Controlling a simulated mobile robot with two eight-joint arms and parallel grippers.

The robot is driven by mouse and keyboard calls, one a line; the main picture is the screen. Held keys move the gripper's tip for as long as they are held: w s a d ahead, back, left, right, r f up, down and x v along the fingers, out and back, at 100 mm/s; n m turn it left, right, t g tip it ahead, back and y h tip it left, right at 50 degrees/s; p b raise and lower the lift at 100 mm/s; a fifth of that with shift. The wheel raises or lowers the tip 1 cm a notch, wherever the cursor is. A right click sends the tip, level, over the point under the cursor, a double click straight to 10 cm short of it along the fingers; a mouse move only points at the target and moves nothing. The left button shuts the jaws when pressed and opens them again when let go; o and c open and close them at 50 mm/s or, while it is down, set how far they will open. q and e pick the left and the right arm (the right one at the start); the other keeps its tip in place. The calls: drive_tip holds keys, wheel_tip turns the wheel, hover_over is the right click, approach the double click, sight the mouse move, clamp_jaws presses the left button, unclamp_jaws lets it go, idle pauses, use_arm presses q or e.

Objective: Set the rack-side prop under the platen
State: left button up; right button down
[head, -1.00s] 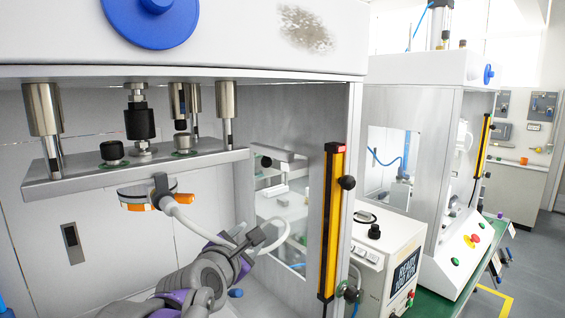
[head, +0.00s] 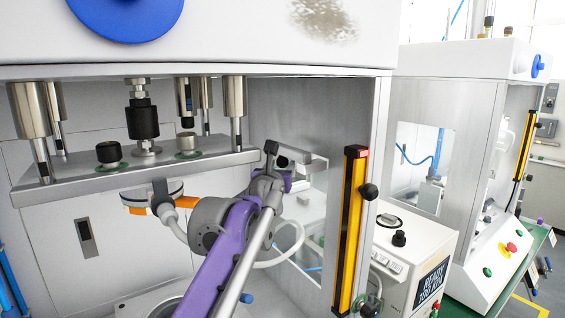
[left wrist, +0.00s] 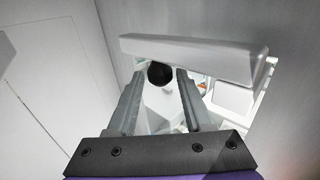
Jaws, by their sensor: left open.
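The platen (head: 75,184) is a flat grey metal plate hanging from steel columns inside the press. A pale bar (head: 317,166), which looks like the prop, sits at the right side panel, right of the platen and not under it. It also shows in the left wrist view (left wrist: 195,57), with a round black knob (left wrist: 160,75) at its lower edge. My left gripper (head: 274,160) is raised beside the bar, right of the platen's corner. In the left wrist view its fingers (left wrist: 158,82) are open, with the knob showing between the tips; contact cannot be told.
A white and orange unit (head: 150,197) with a pale hose hangs under the platen. A yellow-black light-curtain post (head: 350,230) stands at the opening's right edge. A white control box (head: 405,262) stands outside, right of the post.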

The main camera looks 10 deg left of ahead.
use_arm(q)
drive_tip(key=shift+w, duration=1.05)
clamp_jaws()
idle(0.7)
